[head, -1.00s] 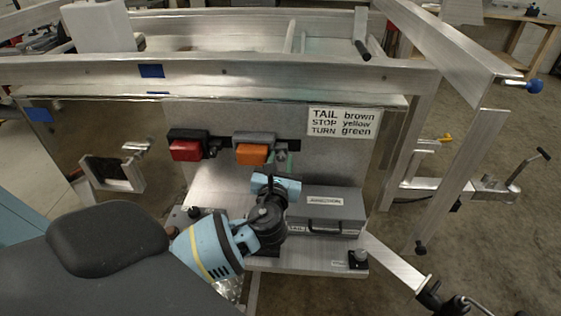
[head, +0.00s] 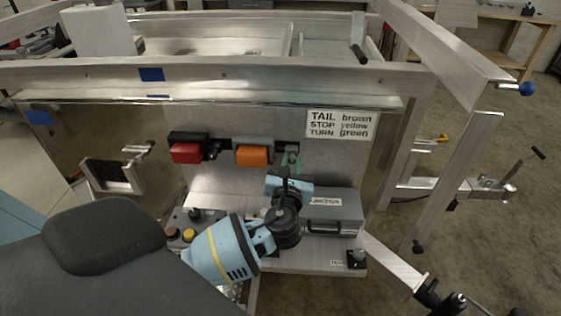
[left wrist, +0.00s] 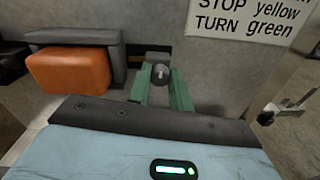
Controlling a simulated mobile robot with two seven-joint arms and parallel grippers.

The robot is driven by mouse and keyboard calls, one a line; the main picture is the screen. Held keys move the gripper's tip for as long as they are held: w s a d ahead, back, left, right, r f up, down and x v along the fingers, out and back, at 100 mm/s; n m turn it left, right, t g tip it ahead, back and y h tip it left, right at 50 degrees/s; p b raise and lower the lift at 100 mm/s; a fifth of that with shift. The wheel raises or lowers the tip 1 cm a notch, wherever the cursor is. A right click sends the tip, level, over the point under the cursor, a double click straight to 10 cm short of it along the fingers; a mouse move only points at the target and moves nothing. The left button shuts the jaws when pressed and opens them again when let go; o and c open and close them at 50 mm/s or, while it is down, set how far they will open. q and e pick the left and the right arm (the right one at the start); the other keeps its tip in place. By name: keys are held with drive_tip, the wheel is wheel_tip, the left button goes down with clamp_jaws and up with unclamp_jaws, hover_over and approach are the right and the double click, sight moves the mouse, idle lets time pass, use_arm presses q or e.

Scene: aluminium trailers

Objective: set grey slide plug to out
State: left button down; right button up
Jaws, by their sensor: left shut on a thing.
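The grey slide plug (left wrist: 160,72) shows in the left wrist view as a small dark grey round piece in a bracket on the grey panel, right of the orange lamp. My left gripper (left wrist: 161,90) has its green fingers on either side of the plug and is shut on it. In the head view my left gripper (head: 291,161) is at the panel, just right of the orange lamp; the plug is mostly hidden there. How far the plug stands out cannot be told. My right gripper is not in view.
The orange lamp (head: 253,156) and red lamp (head: 186,153) are left of the gripper. A grey junction box (head: 335,212) sits on the shelf below right. A black knob (head: 356,259) is at the shelf's right end. A wiring label (head: 341,124) is on the panel above.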

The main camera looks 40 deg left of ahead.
use_arm(q)
drive_tip(key=shift+d, duration=0.2)
drive_tip(key=c, duration=1.5)
unclamp_jaws()
drive_tip(key=shift+w+d, duration=0.1)
drive_tip(key=shift+c, duration=0.2)
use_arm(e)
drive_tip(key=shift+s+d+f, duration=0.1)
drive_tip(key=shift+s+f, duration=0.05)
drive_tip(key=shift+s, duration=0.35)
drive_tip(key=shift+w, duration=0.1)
use_arm(q)
drive_tip(key=shift+s, duration=0.2)
drive_tip(key=v, duration=0.7)
drive_tip(key=shift+s, duration=0.2)
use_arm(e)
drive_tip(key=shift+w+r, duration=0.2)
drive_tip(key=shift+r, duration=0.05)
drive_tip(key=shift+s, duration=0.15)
